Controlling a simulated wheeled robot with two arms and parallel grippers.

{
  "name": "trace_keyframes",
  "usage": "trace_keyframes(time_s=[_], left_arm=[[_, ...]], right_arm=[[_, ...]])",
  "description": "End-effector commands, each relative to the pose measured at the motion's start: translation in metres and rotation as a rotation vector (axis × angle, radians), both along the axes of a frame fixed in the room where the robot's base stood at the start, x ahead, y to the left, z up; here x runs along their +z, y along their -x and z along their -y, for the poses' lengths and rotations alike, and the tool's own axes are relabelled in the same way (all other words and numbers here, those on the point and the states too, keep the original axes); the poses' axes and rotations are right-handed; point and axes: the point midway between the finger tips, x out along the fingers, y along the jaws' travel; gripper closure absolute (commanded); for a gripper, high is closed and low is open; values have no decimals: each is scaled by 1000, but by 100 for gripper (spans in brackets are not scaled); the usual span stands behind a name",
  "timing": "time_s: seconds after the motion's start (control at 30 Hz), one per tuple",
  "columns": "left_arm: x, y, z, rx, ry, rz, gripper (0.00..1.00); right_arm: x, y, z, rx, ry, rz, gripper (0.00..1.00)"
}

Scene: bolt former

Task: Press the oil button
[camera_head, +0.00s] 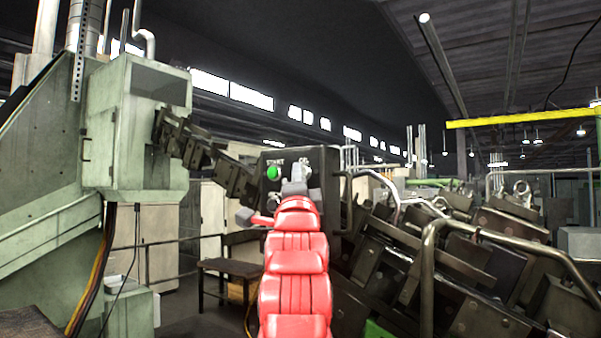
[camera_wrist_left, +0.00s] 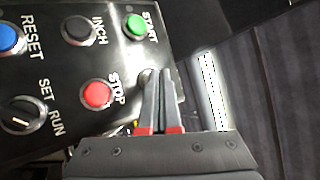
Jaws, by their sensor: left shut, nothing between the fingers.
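The black control panel (camera_head: 318,160) stands ahead at the centre of the head view, with a green START button (camera_head: 273,173). My left gripper (camera_head: 297,172) reaches up to the panel from below, on my red arm. In the left wrist view the left gripper (camera_wrist_left: 155,74) is shut and empty, its tips at the panel's edge, right of the red STOP button (camera_wrist_left: 96,94) and below the green START button (camera_wrist_left: 135,27). No OIL label is readable there; the spot behind the fingertips is hidden. I cannot tell whether the tips touch the panel.
The panel also carries a black INCH button (camera_wrist_left: 76,30), a blue RESET button (camera_wrist_left: 10,38) and a SET/RUN knob (camera_wrist_left: 22,115). A bent metal rail (camera_head: 428,265) and dark machinery stand to the right. A green machine housing (camera_head: 120,150) stands on the left.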

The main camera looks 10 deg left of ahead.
Motion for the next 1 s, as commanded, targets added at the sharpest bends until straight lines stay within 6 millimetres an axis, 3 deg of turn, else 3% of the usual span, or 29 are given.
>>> trace_keyframes(time_s=[1.0], left_arm=[[-1,24,-9,0,2,2,100]], right_arm=[[-19,0,0,0,0,0,100]])
